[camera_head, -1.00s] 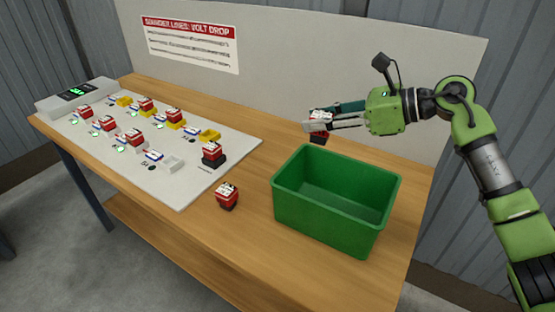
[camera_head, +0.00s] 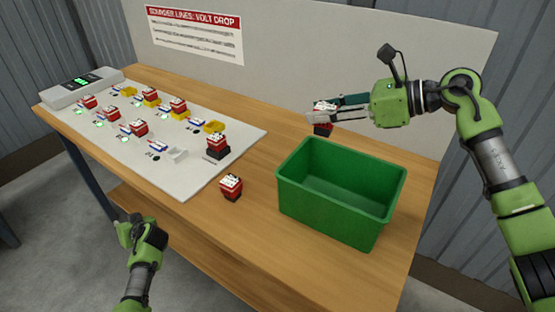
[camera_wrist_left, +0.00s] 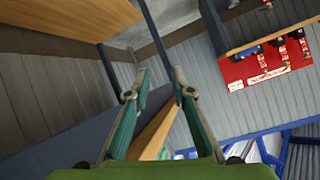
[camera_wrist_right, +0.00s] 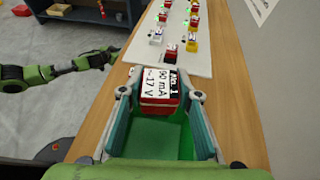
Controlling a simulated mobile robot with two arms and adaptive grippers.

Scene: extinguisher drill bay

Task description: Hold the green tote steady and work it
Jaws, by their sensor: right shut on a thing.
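The green tote (camera_head: 322,212) stands empty and upright on the right part of the wooden bench. My left gripper (camera_head: 128,232) is in front of the bench, away from the tote. Its fingers (camera_wrist_left: 158,95) are parted and empty in the left wrist view.
A similar red block (camera_head: 231,188) stands on the bench left of the tote. A pale board (camera_head: 185,190) holds several red blocks, yellow holders and blue-white parts. A grey meter box (camera_head: 83,87) sits at its far end. A back panel (camera_head: 400,60) rises behind the bench.

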